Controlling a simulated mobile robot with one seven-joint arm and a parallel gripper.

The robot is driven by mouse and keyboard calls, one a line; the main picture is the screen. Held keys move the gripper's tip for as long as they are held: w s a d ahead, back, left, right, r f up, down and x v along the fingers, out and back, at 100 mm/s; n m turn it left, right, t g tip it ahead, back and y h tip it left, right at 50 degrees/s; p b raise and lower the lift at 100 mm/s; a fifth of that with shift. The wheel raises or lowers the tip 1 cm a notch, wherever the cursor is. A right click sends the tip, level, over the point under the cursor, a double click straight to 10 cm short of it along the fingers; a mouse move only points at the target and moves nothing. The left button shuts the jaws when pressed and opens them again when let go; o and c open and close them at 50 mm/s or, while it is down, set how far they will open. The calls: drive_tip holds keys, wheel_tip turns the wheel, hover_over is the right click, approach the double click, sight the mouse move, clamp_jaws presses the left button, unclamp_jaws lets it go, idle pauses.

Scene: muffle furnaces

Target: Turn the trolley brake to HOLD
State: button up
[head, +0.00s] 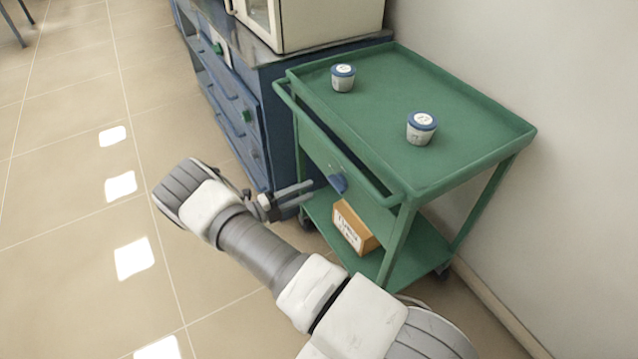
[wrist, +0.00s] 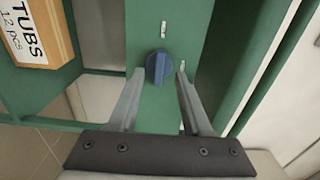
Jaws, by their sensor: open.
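The green trolley (head: 430,178) stands against the wall at the right. Its brake is a blue knob (head: 338,183) on the green side panel below the push rail. In the wrist view the blue knob (wrist: 159,67) sits between and just beyond my fingertips, with small white marks (wrist: 163,29) on the panel near it. The lettering on the marks is too small to read. My gripper (head: 305,193) is open and empty, its two fingers pointing at the knob. In the wrist view my gripper (wrist: 159,72) has one finger on either side of the knob; I cannot tell whether they touch it.
A box labelled TUBS (head: 354,228) lies on the lower shelf. A blue cabinet (head: 262,120) bearing a furnace (head: 300,22) stands left of the trolley.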

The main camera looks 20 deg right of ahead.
drive_tip(key=s+a, duration=0.2)
drive_tip(key=a, duration=0.8)
drive_tip(key=shift+a+p, duration=0.25)
drive_tip(key=shift+p, duration=0.05)
drive_tip(key=s+d+r+m+g+y, duration=0.2)
drive_tip(key=d+r+m+y, duration=0.1)
drive_tip(key=r+m, duration=0.45)
drive_tip(key=s+d+r+m+g+y, duration=0.1)
drive_tip(key=s+d+r+m+y, duration=0.2)
drive_tip(key=r+m, duration=0.45)
drive_tip(key=s+d+r+m+g+y, duration=0.2)
drive_tip(key=r+m+y, duration=0.25)
drive_tip(key=r, duration=0.55)
drive_tip(key=s+r+m+t+y, duration=0.4)
drive_tip(key=s+r+m, duration=0.2)
drive_tip(key=s+m, duration=0.3)
drive_tip(key=s+r+m+t+y, duration=0.3)
drive_tip(key=s+r+m, duration=0.2)
drive_tip(key=s+m, duration=0.5)
wheel_tip(320, 180, up, 20)
drive_tip(key=p, duration=1.9)
drive_tip(key=shift+f, duration=0.2)
drive_tip(key=shift+w, duration=0.1)
